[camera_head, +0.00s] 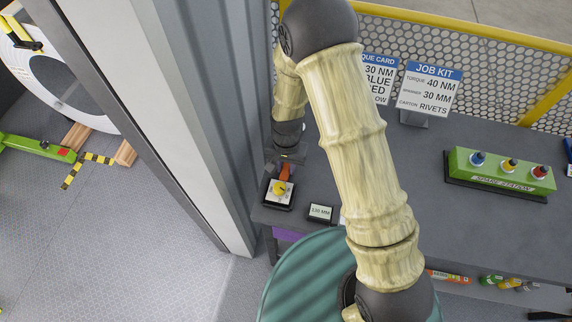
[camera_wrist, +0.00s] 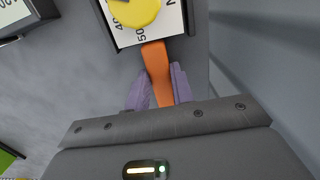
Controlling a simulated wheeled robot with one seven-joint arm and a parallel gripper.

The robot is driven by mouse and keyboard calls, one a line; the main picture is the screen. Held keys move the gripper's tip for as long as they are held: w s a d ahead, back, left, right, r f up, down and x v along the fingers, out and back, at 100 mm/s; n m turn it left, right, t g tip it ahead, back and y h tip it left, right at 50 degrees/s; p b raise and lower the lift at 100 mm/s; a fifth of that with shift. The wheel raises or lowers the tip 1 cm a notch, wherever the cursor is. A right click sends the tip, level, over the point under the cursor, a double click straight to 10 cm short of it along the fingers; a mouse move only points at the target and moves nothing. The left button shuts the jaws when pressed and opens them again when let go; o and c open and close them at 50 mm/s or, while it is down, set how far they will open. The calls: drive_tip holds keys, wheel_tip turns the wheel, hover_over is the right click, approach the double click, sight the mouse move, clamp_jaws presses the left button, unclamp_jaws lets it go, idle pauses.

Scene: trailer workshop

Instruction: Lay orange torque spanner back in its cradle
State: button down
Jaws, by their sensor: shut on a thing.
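My gripper (camera_wrist: 159,88) has its purple fingers closed around an orange bar (camera_wrist: 156,62), which I take to be the handle of the torque spanner. The bar runs up to the edge of a white dial plate (camera_wrist: 165,22) with a yellow knob (camera_wrist: 135,8) and printed numbers. Whether the bar joins the plate or only lies against it, I cannot tell. In the head view the orange piece (camera_head: 285,173) shows beneath my gripper (camera_head: 287,156), just behind the dial plate near the table's left end. I cannot make out a cradle; my arm hides part of the table.
The grey table (camera_head: 470,225) carries a small size label (camera_head: 320,212) right of the dial, a job kit sign (camera_head: 432,87), a torque card sign (camera_head: 379,78) and a green station with coloured knobs (camera_head: 500,172). A grey wall post (camera_head: 195,100) stands close at left.

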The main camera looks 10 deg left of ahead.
drive_tip(key=c, duration=1.1)
unclamp_jaws()
drive_tip(key=shift+r, duration=0.1)
drive_tip(key=r, duration=0.5)
drive_tip(key=r+b, duration=0.1)
drive_tip(key=r, duration=0.5)
drive_tip(key=w+r+b, duration=0.1)
drive_tip(key=r, duration=0.5)
drive_tip(key=shift+r, duration=0.15)
drive_tip(key=shift+d, duration=0.1)
drive_tip(key=s+d+t, duration=0.1)
drive_tip(key=s+d, duration=0.1)
drive_tip(key=d, duration=0.4)
drive_tip(key=s+d+r+n+t, duration=0.1)
drive_tip(key=s+d, duration=0.2)
drive_tip(key=d, duration=0.4)
drive_tip(key=s+d+t, duration=0.1)
drive_tip(key=s+d, duration=0.1)
drive_tip(key=d, duration=0.4)
drive_tip(key=shift+s+d+r+n, duration=0.15)
drive_tip(key=shift+s+d+n, duration=0.15)
drive_tip(key=shift+d, duration=0.1)
